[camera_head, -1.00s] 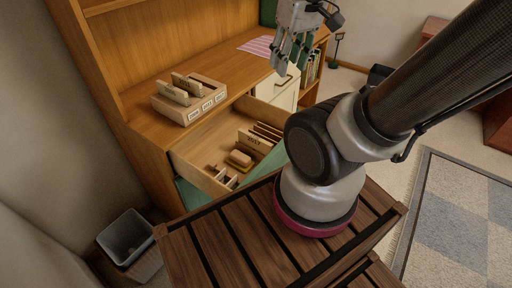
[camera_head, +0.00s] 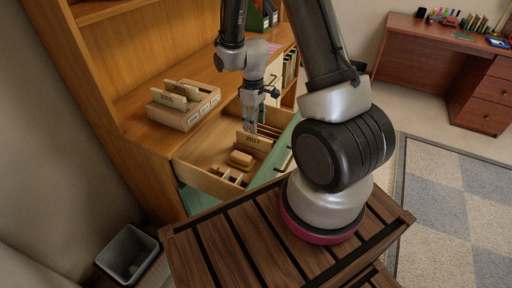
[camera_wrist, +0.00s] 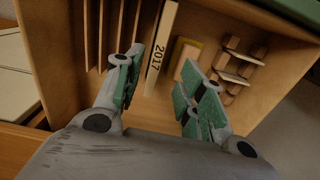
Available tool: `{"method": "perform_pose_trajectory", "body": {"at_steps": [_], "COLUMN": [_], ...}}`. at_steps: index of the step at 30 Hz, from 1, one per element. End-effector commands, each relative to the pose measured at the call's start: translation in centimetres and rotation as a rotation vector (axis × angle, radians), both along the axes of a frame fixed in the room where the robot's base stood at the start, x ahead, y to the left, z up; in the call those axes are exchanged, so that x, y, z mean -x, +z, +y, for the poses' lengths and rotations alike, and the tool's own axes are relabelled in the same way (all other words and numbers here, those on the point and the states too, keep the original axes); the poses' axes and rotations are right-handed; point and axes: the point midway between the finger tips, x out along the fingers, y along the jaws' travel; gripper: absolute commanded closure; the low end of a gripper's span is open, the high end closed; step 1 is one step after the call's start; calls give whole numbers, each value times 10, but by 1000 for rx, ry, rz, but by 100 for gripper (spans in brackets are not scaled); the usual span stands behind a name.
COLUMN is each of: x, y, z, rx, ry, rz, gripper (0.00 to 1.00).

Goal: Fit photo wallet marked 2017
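The photo wallet marked 2017 (camera_head: 256,143) stands upright in the open drawer (camera_head: 192,176), and it also shows in the wrist view (camera_wrist: 161,50). My gripper (camera_head: 250,126) is just above the wallet. In the wrist view my gripper (camera_wrist: 158,88) is open, with one green-padded finger on either side of the wallet's line. Gaps show between the fingers and the wallet. A wooden holder (camera_head: 184,121) with labelled slots sits on the cabinet top. Two wallets stand in it, one marked 2016 (camera_head: 168,99); the other's mark is hard to read.
The drawer also holds upright dividers (camera_wrist: 103,35), a wooden block (camera_head: 241,160) and a small compartment piece (camera_head: 229,176). A slatted wooden surface (camera_head: 225,245) is in front. A grey bin (camera_head: 127,255) stands at lower left.

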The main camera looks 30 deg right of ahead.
Motion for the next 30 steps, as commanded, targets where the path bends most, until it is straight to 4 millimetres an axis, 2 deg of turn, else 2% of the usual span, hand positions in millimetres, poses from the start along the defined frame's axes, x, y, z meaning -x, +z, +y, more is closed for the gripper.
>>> {"method": "perform_pose_trajectory", "body": {"at_steps": [5, 18, 26, 30], "x": [-2, -1, -2, -2], "y": [-14, -74, -78, -78], "z": [0, -1, -1, -1], "rx": [0, -1, -1, -1], "ry": [35, 32, 32, 32], "rz": [-9, -9, -11, -11], "gripper": [61, 61, 61, 83]}}
